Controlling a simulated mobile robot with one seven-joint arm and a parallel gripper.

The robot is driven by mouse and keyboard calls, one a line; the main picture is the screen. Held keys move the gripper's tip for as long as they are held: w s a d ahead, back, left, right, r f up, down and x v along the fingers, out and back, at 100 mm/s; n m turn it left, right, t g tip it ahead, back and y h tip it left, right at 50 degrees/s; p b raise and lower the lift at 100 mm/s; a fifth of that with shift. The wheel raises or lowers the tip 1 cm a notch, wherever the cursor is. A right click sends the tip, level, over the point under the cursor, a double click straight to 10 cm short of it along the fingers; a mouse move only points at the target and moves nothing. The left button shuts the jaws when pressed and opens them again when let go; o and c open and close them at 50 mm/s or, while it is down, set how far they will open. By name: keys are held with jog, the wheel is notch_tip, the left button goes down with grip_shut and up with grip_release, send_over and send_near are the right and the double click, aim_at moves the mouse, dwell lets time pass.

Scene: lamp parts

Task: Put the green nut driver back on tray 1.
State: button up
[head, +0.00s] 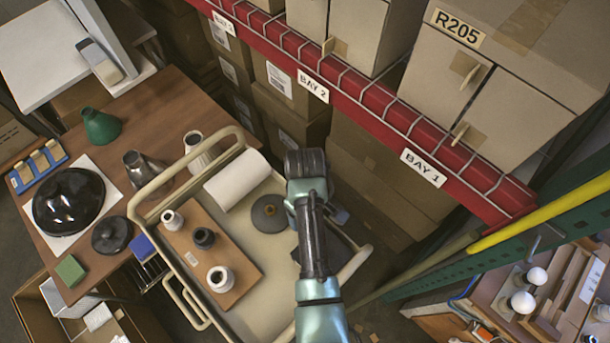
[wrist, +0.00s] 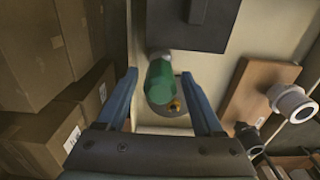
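The green nut driver (wrist: 159,80) shows in the wrist view as a rounded, translucent green body. It overlaps the grey disc in the picture; I cannot tell whether it stands or lies. In the head view my arm hides it. My gripper (wrist: 160,74) has its two blue fingers apart, one on each side of the driver, with a visible gap on both sides. In the head view only a small blue part of my gripper (head: 340,214) shows beside the arm. No label reading tray 1 is legible; the beige cart top (head: 250,180) lies below my gripper.
On the cart are a grey disc (head: 268,214), a white cylinder (head: 237,180) and a wooden board (head: 200,250) with several fittings. A dark block (wrist: 193,22) is close ahead in the wrist view. Cartons (wrist: 38,60) and the red shelf beam (head: 370,115) border the cart.

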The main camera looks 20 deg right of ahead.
notch_tip(320, 180, up, 12)
jog(key=shift+r, duration=0.2)
dwell(0.5)
